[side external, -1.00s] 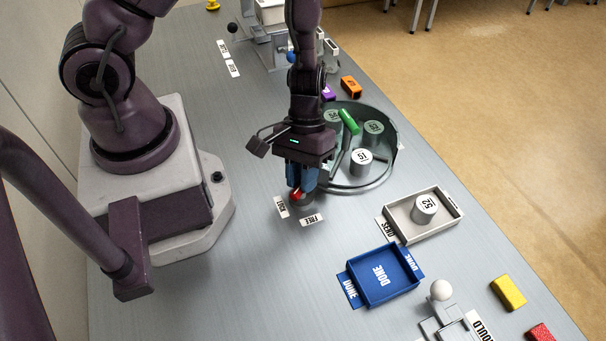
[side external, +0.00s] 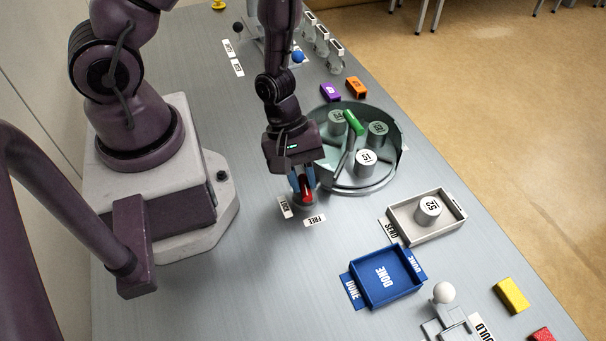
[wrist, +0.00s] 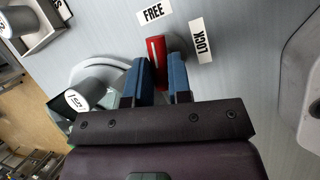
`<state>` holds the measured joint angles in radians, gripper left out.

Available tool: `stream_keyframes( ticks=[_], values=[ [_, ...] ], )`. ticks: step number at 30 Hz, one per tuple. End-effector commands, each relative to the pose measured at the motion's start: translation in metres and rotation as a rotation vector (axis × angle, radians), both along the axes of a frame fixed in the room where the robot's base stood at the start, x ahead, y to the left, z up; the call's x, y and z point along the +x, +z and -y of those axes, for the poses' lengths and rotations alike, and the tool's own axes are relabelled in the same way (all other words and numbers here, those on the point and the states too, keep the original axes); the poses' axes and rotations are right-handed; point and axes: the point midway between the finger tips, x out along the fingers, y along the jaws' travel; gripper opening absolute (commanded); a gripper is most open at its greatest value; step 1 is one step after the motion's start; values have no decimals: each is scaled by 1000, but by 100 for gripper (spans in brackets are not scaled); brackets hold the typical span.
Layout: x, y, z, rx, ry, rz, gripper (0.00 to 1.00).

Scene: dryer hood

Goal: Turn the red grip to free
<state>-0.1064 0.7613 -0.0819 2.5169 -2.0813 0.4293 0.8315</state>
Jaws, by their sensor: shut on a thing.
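The red grip (side external: 307,191) is a short bar on a round base on the bench, beside the dryer hood's round tub. My gripper (side external: 302,183) is over it, pointing down, its blue fingers shut on the grip. In the wrist view the red grip (wrist: 157,62) shows between the blue fingers (wrist: 158,85), with a white line on it. Its outer end points roughly toward the FREE label (wrist: 154,12); the LOCK label (wrist: 201,42) lies to the right. The grip's base is mostly hidden.
The round tub (side external: 398,165) with several numbered grey cylinders and a green handle stands close right of my gripper. A grey tray (side external: 393,213) with a cylinder and a blue DONE tray (side external: 355,272) lie nearer the front. Bare bench lies left of the blue tray.

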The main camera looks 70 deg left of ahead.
Motion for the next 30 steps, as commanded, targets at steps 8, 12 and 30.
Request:
stream_keyframes(
  ticks=[8, 12, 30],
  values=[
    [-1, 0, 0, 1, 77, -2, 0],
    [-1, 0, 0, 0, 89, -1, 0],
    [-1, 0, 0, -1, 87, -2, 44]
  ],
)
